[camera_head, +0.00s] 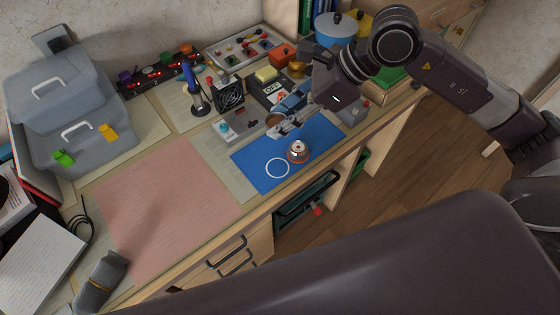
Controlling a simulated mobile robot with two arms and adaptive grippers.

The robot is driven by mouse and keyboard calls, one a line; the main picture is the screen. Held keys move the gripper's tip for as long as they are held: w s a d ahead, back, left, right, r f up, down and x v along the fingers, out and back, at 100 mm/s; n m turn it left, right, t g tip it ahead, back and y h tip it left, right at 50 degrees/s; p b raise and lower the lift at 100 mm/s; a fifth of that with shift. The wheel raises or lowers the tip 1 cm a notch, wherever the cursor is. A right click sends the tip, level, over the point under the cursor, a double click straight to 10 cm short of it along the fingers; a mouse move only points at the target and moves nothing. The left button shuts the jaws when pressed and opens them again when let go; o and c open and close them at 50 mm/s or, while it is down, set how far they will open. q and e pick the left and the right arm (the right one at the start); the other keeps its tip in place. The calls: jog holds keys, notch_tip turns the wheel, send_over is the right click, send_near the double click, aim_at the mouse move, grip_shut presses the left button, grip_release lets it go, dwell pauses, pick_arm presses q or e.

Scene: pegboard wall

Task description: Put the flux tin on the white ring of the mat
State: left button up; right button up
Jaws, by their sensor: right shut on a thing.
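The blue mat (262,172) lies on the workbench, with a thin white ring (277,168) on its left front part. The ring is empty. My right gripper (279,126) reaches in from the upper right over the back edge of the mat. It is shut on a small, round, brownish thing, which seems to be the flux tin (273,119); the fingers hide part of it. The tin is behind the ring and apart from it. My left gripper is out of view.
A round silver and copper-coloured thing (298,152) sits on the mat just right of the ring. Behind are a small fan (230,93) and a blue-handled tool in a stand (197,95). A clear pink mat (165,200) lies left; the bench's front edge is close.

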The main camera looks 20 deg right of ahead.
notch_tip(320, 180, down, 12)
jog(key=shift+r+p, duration=0.1)
jog(key=shift+p, duration=0.4)
jog(key=shift+f, duration=0.55)
notch_tip(320, 180, down, 4)
jog(key=shift+r, duration=0.1)
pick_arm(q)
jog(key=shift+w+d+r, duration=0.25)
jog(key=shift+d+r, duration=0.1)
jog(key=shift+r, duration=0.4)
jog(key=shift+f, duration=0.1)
pick_arm(e)
jog(key=o, duration=1.2)
jog(key=shift+c, duration=0.2)
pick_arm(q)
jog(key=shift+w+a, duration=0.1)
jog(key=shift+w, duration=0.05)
